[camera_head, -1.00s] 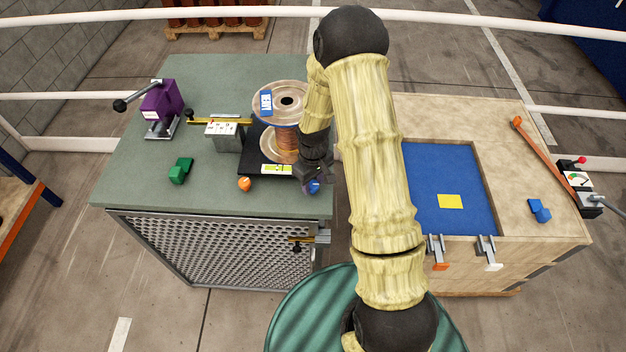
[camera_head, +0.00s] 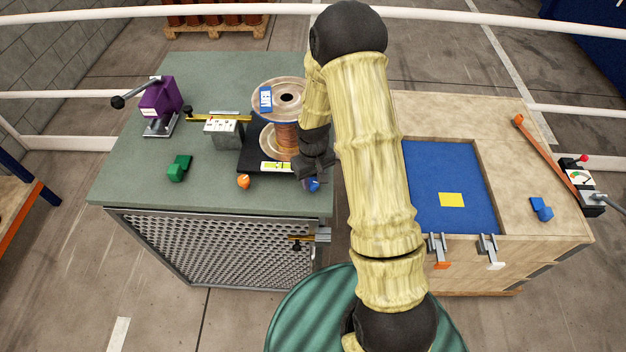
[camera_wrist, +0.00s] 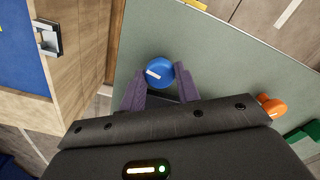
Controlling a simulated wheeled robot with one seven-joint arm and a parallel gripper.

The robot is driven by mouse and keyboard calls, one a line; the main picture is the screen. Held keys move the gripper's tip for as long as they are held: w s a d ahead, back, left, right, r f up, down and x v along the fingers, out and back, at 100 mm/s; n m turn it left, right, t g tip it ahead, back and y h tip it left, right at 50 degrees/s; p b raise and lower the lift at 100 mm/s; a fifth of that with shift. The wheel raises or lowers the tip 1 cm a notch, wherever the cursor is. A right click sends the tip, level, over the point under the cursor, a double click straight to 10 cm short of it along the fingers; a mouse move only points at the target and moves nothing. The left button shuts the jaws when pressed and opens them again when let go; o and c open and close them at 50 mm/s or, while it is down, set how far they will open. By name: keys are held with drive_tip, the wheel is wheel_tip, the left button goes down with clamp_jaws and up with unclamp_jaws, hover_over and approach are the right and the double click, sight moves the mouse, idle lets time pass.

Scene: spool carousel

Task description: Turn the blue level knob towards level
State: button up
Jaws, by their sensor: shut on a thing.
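The blue level knob (camera_head: 314,185) sits at the front right corner of the black spool base (camera_head: 252,153); my gripper partly hides it in the head view. In the wrist view the blue knob (camera_wrist: 159,71), with a white mark pointing left, is between the two purple fingers. My gripper (camera_wrist: 163,82) is shut on it. In the head view my gripper (camera_head: 313,178) reaches down from above. A yellow-green level vial (camera_head: 276,166) lies along the base's front edge; its bubble is too small to read surely.
A copper wire spool (camera_head: 288,137) stands on the base, close beside my wrist. An orange knob (camera_head: 244,181) is at the front left. A green block (camera_head: 179,168) and a purple lever device (camera_head: 160,102) stand further left. The bench's right edge is close to the knob.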

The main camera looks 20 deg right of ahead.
sight(313, 181)
drive_tip(key=m+b, duration=0.1)
drive_tip(key=m, duration=0.3)
drive_tip(key=shift+b, duration=0.3)
drive_tip(key=shift+m+b, duration=0.3)
drive_tip(key=shift+m, duration=1.4)
drive_tip(key=o, duration=0.7)
wheel_tip(313, 181, up, 18)
drive_tip(key=b, duration=0.2)
drive_tip(key=shift+f+b, duration=0.25)
drive_tip(key=shift+b, duration=0.15)
